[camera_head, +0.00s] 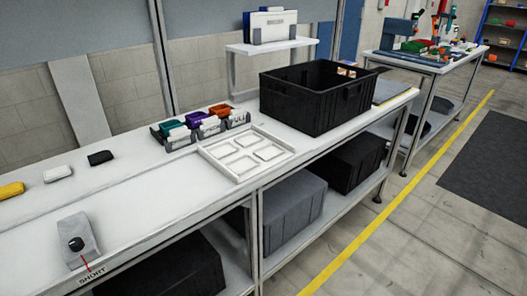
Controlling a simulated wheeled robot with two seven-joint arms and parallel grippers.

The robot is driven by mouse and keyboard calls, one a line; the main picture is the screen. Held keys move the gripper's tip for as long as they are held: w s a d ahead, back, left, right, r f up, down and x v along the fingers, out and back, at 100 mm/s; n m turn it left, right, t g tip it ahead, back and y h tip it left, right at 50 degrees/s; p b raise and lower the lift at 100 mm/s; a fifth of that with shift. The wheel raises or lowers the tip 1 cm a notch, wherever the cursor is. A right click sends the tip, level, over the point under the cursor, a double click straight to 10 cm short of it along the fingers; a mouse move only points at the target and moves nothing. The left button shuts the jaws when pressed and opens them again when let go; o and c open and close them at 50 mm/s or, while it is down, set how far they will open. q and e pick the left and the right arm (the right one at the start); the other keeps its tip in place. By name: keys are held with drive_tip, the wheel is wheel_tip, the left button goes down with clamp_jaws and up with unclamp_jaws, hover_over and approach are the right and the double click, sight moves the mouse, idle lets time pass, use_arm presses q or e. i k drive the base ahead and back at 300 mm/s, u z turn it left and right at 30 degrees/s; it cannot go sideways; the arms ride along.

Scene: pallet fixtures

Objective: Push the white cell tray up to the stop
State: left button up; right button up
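The white cell tray (245,154) lies flat on the white workbench (140,212), near its front edge. Its shallow cells look empty. A rack with teal, purple and red bins (199,121) stands directly behind it, and a black crate (312,97) stands to its right; I cannot tell whether the tray touches either. A grey block with a black knob and a red strip (78,241) sits at the bench's front left, well apart from the tray. I cannot tell which part is the stop. Neither of my grippers is in view.
A yellow item (11,190), a white item (57,174) and a black item (100,158) lie at the back left. A label reading "SHORT" (91,276) is on the front edge. The bench between the grey block and tray is clear. A raised shelf (271,46) stands behind the crate.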

sight(242, 157)
drive_tip(key=k, duration=0.65)
drive_tip(key=z, duration=0.7)
drive_tip(key=i, duration=0.6)
drive_tip(key=z, duration=0.45)
drive_tip(key=i, duration=1)
drive_tip(key=u, duration=0.75)
